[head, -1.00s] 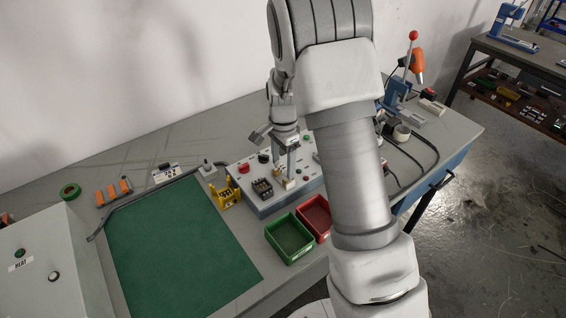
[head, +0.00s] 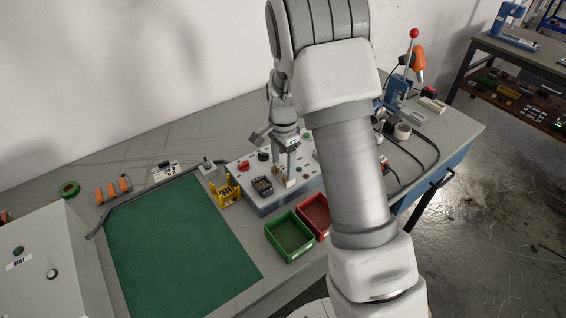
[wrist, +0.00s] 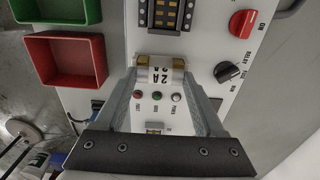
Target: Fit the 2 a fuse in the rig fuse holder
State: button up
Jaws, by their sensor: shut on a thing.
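The 2 A fuse (wrist: 160,75) is a pale body with a black "2A" label, between the fingertips of my gripper (wrist: 160,82) in the wrist view. Brass-coloured parts show at its two sides; I cannot tell whether these are its caps or holder clips. My gripper (head: 288,177) is shut on the fuse, low over the panel of the grey rig (head: 268,206) in the head view. The fuse holder is largely hidden by the fuse and fingers. I cannot tell whether the fuse sits in it or just above it.
The rig panel carries a red knob (wrist: 243,22), a black selector (wrist: 226,72) and a black block with brass terminals (wrist: 166,14). A green bin (head: 290,254) and a red bin (head: 325,231) stand in front. A yellow rack (head: 228,193) stands left, beside the clear green mat (head: 178,245).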

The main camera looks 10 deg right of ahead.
jog(key=shift+f, duration=0.3)
jog(key=o, duration=1.5)
jog(key=shift+s+f, duration=0.1)
